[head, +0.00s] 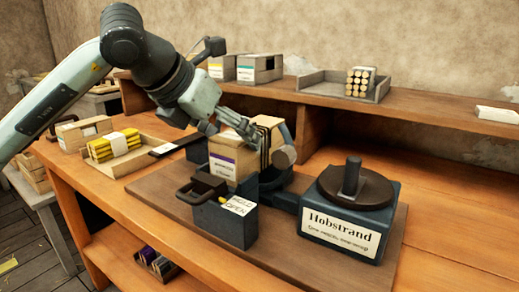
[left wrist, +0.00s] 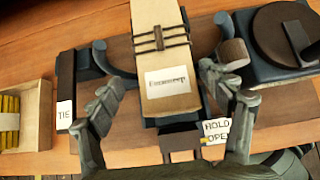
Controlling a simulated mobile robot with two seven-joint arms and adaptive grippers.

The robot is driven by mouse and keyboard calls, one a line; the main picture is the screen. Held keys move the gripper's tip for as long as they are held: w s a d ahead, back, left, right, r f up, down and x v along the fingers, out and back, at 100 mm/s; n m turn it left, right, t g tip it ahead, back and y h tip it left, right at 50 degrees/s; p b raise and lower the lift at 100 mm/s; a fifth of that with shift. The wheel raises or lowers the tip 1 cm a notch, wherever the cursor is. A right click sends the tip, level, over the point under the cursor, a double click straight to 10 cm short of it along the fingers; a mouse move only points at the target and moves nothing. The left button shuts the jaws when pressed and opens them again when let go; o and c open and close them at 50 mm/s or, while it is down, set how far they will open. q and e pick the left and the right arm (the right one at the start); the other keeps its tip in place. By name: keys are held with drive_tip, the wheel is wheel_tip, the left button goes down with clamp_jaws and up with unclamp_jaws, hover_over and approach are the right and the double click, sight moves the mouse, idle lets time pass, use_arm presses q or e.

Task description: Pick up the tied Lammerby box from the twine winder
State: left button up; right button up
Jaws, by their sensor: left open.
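A pale cardboard box (head: 222,167) with a white, purple-striped label sits on the dark twine winder (head: 270,180). In the left wrist view the box (left wrist: 160,25) has dark twine bands around it and a label too blurred to read surely. My left gripper (head: 226,128) is open at the top of the box in the head view. In the left wrist view its fingers (left wrist: 167,98) are spread on either side of the box, with gaps showing, so it is not gripped. My right gripper is out of view.
A dark block with a "HOLD OPEN" label (head: 238,207) stands in front of the box. The Hobstrand unit (head: 340,235) with a round top and knob is at the right. A tray of yellow sticks (head: 113,147) is at the left. A raised shelf runs behind.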

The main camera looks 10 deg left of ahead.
use_arm(q)
drive_tip(key=x, duration=0.7)
drive_tip(key=shift+d, duration=0.4)
drive_tip(key=c, duration=1.3)
